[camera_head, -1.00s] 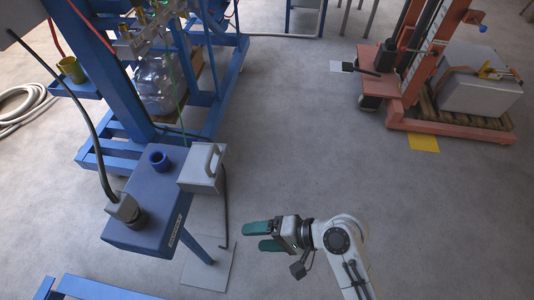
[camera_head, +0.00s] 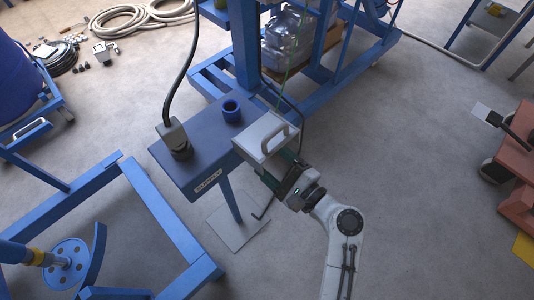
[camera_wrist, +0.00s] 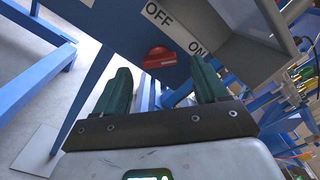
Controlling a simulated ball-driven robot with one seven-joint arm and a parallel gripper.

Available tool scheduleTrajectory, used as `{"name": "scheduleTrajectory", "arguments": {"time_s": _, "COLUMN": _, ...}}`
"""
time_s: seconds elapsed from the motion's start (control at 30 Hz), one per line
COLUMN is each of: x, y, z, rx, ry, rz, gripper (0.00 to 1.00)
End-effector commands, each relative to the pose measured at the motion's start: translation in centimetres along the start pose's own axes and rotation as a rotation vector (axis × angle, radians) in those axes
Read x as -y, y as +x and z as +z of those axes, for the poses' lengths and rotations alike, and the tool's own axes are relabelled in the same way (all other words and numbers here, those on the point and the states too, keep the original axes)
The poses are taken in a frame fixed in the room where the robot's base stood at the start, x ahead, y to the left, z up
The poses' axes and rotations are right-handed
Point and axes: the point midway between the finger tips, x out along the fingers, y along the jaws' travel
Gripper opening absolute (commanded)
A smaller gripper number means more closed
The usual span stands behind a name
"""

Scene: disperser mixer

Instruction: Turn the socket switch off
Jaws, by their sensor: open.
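The red rotary switch (camera_wrist: 159,58) shows in the wrist view on the face of the blue socket box (camera_head: 197,140), below a white label (camera_wrist: 174,25) reading OFF and ON. My gripper (camera_wrist: 165,85) is open with its two green fingers apart, and the switch shows beyond them, near the middle of the gap. The fingers are not seen touching it. In the head view my gripper (camera_head: 272,174) is beside the box's right end, below the grey box with a handle, which partly hides the fingers. The switch is hidden there.
The grey box with a handle (camera_head: 266,138) adjoins the blue box's right end. A black cable plug (camera_head: 175,138) and a blue cup-shaped part (camera_head: 231,110) are on its top. Blue frames stand behind and at front left.

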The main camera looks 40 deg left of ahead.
Motion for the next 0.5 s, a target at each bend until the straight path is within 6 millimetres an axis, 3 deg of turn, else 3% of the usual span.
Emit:
{"name": "scheduleTrajectory", "arguments": {"time_s": 0.2, "x": 0.0, "y": 2.0, "z": 0.0, "rx": 0.000, "ry": -0.001, "rz": 0.000, "gripper": 0.72}}
{"name": "scheduleTrajectory", "arguments": {"time_s": 0.5, "x": 0.0, "y": 2.3, "z": -0.1, "rx": -0.002, "ry": -0.002, "rz": 0.000, "gripper": 0.72}}
